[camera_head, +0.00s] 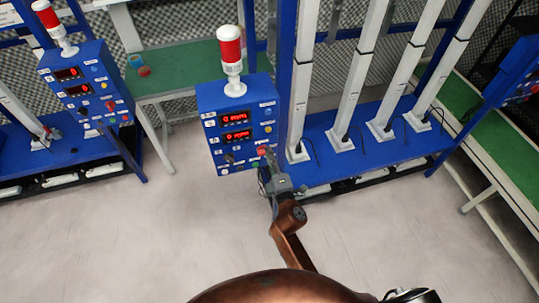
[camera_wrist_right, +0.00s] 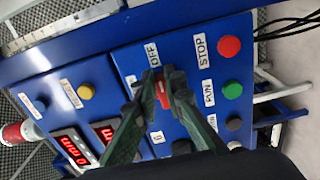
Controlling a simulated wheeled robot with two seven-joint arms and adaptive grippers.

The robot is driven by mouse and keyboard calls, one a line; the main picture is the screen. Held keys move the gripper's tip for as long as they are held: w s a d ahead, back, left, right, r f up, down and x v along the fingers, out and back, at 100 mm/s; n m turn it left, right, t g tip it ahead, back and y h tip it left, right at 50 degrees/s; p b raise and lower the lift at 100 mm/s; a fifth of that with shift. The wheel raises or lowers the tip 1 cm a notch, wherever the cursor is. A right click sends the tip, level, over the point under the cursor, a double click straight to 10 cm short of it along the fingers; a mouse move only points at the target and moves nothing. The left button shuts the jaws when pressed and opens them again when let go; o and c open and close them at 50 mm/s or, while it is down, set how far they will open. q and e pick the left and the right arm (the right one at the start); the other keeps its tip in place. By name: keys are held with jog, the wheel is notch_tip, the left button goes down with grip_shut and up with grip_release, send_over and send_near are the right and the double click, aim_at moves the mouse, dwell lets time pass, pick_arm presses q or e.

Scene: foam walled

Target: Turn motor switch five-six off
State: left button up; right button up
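A blue control box (camera_head: 205,100) with two red digital displays stands in the middle of the head view. In the right wrist view, its panel (camera_wrist_right: 125,60) has a red switch (camera_wrist_right: 162,94) below an OFF label. My right gripper (camera_head: 266,160) is at the box's lower right. In the right wrist view, my right gripper (camera_wrist_right: 163,80) has a dark finger on each side of the red switch, with the tips close together on it. The fingers partly hide the switch, and its number cannot be read. My left gripper is not in view.
A red STOP button (camera_wrist_right: 229,46) and a green RUN button (camera_wrist_right: 232,91) sit close beside the fingers. A red-and-white lamp (camera_head: 230,58) tops the box. Another control box (camera_head: 85,85) stands at left. White posts (camera_head: 352,80) rise at right. The floor in front is clear.

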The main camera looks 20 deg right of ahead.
jog(key=o, duration=0.5)
jog(key=s, duration=0.7)
jog(key=shift+s, duration=0.3)
